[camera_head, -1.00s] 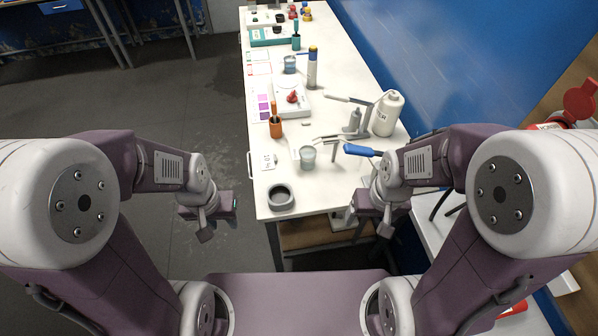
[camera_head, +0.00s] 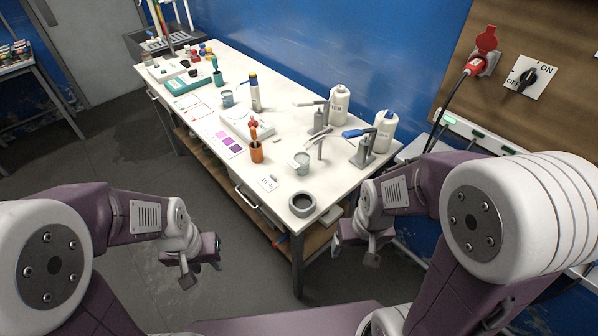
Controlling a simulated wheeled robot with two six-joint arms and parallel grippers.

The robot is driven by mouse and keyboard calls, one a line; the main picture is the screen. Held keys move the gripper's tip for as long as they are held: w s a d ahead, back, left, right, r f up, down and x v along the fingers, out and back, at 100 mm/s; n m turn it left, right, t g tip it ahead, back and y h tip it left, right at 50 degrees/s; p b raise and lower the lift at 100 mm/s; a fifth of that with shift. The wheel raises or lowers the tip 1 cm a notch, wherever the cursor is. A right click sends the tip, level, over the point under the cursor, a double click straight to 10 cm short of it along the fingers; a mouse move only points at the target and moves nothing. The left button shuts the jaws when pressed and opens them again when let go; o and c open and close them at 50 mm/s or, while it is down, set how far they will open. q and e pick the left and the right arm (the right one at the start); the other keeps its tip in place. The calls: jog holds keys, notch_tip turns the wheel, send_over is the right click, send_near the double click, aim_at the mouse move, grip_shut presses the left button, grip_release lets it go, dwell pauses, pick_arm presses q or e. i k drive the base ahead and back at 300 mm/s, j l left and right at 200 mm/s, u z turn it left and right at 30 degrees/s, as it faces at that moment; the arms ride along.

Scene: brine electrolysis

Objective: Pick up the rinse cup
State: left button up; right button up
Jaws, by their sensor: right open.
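A small pale grey-blue cup (camera_head: 302,164) stands upright near the right end of the white table. A similar cup (camera_head: 227,99) stands further back on the table. I cannot tell from looks alone which is the rinse cup. My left gripper (camera_head: 188,272) hangs over the floor, left of the table and apart from it; its jaw opening is unclear. My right gripper (camera_head: 354,252) is open and empty, low beside the table's near right corner, apart from both cups.
A grey ring-shaped holder (camera_head: 302,204) sits at the white table's (camera_head: 285,190) near corner. An orange pot (camera_head: 257,152), metal stands (camera_head: 318,140) and white bottles (camera_head: 384,132) stand around the nearer cup. A blue wall (camera_head: 380,45) runs behind.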

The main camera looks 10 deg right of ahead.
aim_at(299, 166)
jog(key=i+j+z, duration=0.3)
jog(key=j, duration=0.3)
jog(key=j+z, duration=0.3)
jog(key=j, duration=0.3)
jog(key=j+z, duration=0.35)
jog(key=j, duration=0.3)
jog(key=i+j+z, duration=0.15)
jog(key=j, duration=0.2)
jog(key=i+j+z, duration=0.2)
jog(key=j, duration=0.2)
